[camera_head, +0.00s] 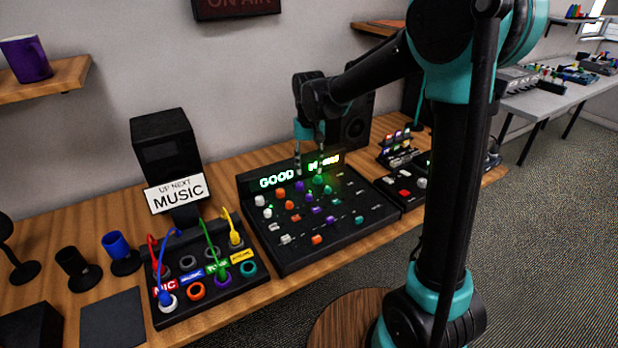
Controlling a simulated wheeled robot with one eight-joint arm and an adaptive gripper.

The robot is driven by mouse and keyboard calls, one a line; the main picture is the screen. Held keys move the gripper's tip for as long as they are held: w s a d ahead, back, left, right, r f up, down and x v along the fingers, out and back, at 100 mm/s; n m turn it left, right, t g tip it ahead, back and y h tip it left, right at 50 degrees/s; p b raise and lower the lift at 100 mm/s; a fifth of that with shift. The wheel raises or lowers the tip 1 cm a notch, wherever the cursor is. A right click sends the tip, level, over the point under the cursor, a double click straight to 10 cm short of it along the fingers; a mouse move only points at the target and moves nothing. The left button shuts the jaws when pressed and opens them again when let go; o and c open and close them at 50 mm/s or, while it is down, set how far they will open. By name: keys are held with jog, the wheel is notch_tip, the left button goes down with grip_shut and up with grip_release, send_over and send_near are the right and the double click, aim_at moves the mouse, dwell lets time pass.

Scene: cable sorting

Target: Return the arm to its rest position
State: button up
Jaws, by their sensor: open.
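My gripper (310,162) is at the end of my black and teal arm, with its fingers pointing down over the back of the mixing console (330,228). The fingers are apart and nothing shows between them. They overlap the console's lit display (276,181), which reads "GOOD" and more text partly covered by the gripper. I cannot tell whether the fingertips touch the console. The patch panel (212,295) stands left of the console, with red, blue, green and yellow cables (236,225) at its sockets.
A speaker with a "MUSIC" sign (177,194) stands behind the panel. Another dark speaker (356,120) is behind my gripper. Cups (118,247) stand at the left of the wooden desk (50,290). A smaller control box (403,187) sits right of the console. A shelf (45,80) holds a purple mug.

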jog(key=shift+r, duration=0.65)
jog(key=s+d+f+m+t, duration=0.1)
jog(key=s+d+f+t, duration=0.1)
jog(key=s+d+f, duration=0.3)
jog(key=s+d+f+m+t, duration=0.1)
jog(key=s+d+f, duration=0.4)
jog(key=s+d, duration=0.9)
jog(key=d+t, duration=0.1)
jog(key=d, duration=0.4)
jog(key=shift+s, duration=0.25)
